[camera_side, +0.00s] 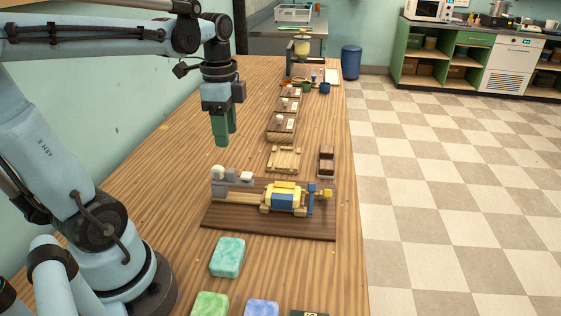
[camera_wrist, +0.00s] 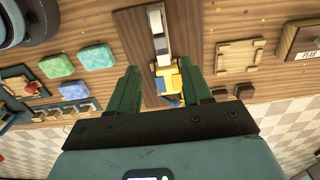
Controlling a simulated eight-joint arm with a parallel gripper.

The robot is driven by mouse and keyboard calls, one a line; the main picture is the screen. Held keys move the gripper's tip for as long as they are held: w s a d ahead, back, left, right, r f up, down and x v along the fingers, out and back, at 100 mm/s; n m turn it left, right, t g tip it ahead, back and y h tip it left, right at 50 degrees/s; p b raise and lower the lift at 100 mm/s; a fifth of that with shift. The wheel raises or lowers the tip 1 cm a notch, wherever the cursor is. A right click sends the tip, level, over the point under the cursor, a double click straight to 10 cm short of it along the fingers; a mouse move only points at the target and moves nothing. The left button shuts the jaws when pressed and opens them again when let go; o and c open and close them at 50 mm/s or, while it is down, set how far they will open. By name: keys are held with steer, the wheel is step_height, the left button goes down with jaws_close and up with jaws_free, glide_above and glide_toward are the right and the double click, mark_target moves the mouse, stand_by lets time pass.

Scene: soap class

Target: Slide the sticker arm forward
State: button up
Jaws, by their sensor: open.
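A dark wooden board (camera_side: 225,219) lies on the table and carries a wooden fixture with a yellow and blue block (camera_side: 283,197). At its left end is a grey arm with a white round end (camera_side: 231,176), which looks like the sticker arm. In the wrist view the grey and white bar (camera_wrist: 159,32) runs toward the yellow and blue block (camera_wrist: 169,82). My gripper (camera_side: 224,138) is open and empty, in the air above and behind the grey arm in the side view. Its green fingers (camera_wrist: 158,68) stand apart on either side of the block in the wrist view, without visible contact.
A teal soap (camera_side: 228,257), a green soap (camera_side: 210,304) and a blue soap (camera_side: 262,307) lie in front of the board. Behind it are a slatted wooden tray (camera_side: 284,159), a brown holder (camera_side: 326,160) and several labelled boxes (camera_side: 281,128). The table left of the boxes is clear.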

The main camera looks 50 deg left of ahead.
mark_target(231, 170)
steer(key=shift+f, duration=4.8)
steer(key=shift+c, duration=0.2)
jaws_close()
